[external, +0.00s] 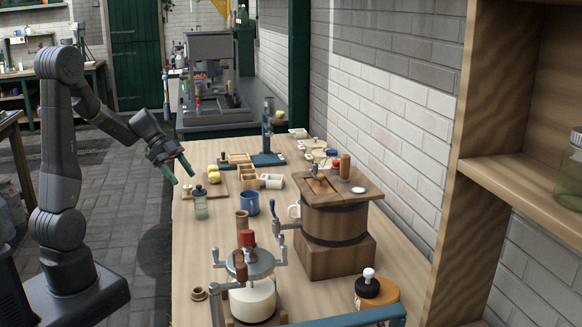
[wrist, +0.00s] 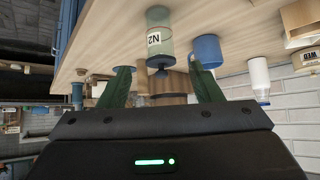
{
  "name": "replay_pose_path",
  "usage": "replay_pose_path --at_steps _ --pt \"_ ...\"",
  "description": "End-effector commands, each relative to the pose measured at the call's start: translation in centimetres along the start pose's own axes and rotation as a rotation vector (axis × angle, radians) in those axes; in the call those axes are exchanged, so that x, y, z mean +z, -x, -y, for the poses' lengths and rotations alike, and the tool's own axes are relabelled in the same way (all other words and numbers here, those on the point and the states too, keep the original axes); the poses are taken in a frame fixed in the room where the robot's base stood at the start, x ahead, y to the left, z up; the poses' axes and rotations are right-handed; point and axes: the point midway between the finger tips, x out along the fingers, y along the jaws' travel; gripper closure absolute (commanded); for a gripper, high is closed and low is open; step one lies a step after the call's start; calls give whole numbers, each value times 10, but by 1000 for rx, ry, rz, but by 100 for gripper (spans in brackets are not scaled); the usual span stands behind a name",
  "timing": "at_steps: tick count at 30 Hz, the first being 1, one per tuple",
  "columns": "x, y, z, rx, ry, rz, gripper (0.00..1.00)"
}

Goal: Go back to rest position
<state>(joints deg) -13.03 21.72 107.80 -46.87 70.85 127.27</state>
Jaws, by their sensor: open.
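My gripper (external: 178,170) is open and empty, with two green fingers, in the air at the left edge of the wooden table (external: 205,257). In the wrist view my gripper (wrist: 160,88) shows both fingers spread apart with nothing held between them. Beyond the fingers in that view is a pale green bottle labelled N2 (wrist: 159,40), apart from them. The bottle (external: 200,205) stands upright on the table, right of and below my gripper in the external view. My arm is raised and bent over the floor beside the table.
A blue mug (external: 250,203) and a board with yellow balls (external: 214,178) are near the bottle. A wooden churn (external: 335,225) and a cranked pot (external: 251,290) stand nearer the front. A shelf (external: 520,190) is at the right.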

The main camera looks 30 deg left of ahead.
Motion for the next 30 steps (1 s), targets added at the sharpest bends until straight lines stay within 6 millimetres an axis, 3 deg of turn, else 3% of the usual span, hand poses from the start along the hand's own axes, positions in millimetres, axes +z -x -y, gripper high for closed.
replay_pose_path --at_steps 19,22,30 --pt "0 -112 -2 6 1 1 41" --pt "4 -119 -1 1 -1 2 41" --pt "0 -114 -1 0 0 2 41"
